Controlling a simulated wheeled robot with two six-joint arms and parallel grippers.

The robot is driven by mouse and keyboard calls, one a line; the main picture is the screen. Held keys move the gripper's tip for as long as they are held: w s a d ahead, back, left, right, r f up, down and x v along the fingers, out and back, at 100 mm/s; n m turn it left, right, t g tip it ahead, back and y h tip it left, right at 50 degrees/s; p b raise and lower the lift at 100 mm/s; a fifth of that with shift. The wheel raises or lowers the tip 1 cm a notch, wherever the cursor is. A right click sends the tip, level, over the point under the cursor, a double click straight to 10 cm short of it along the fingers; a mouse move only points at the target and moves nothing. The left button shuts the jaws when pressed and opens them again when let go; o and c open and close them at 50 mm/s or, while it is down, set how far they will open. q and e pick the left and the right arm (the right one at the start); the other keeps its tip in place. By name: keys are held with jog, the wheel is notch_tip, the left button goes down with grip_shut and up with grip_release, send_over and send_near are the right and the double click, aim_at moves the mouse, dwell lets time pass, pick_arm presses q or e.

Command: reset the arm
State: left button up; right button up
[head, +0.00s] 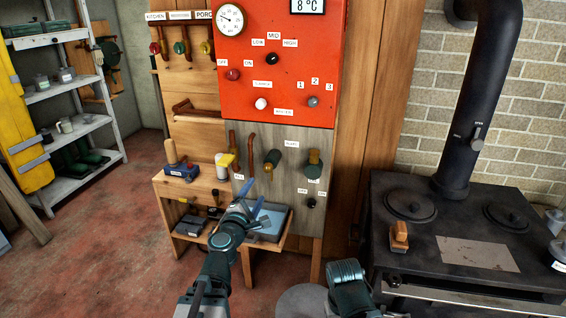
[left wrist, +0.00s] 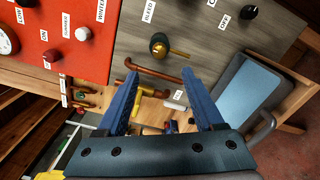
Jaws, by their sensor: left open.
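My left gripper (head: 252,195) reaches in front of the grey wooden panel (head: 262,152), above a small shelf. In the left wrist view its two blue fingers (left wrist: 165,100) are spread apart with nothing between them. Beyond the fingertips are a brass and dark green valve (left wrist: 162,45) and a copper pipe (left wrist: 153,72). I cannot tell how far the fingers are from the panel. A teal part of my own body shows at the bottom of the head view, but no right gripper fingers show.
A red control box (head: 280,105) with knobs and a gauge hangs above the panel. A blue-grey tray (head: 284,236) sits on the shelf, close to my left gripper. A black stove (head: 440,205) stands at right. Open red floor (head: 100,245) lies at left.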

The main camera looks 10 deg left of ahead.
pick_arm(q)
jog(key=s+d+m+g+h+p, duration=0.25)
jog(key=d+m+p, duration=0.2)
jog(key=d, duration=0.25)
jog(key=s+d+r+m+g+h+p, duration=0.1)
jog(key=s+d+m+g+h+p, duration=0.15)
jog(key=d+m, duration=0.35)
jog(key=s+d+m+g+h+p, duration=0.25)
jog(key=d+m+p, duration=0.2)
jog(key=d, duration=0.25)
jog(key=s+d+f+m+g+y+p, duration=0.2)
jog(key=s+f+m+g+y+p, duration=0.15)
jog(key=s+m+g+p, duration=0.4)
jog(key=s+a+r+m+g+y+p, duration=0.2)
jog(key=s+a+y, duration=0.3)
jog(key=s, duration=0.4)
jog(key=shift+s+a+r+m+g+y+p, duration=0.15)
jog(key=shift+a+r+m+g+y+p, duration=0.2)
jog(key=shift+m+g+y, duration=0.45)
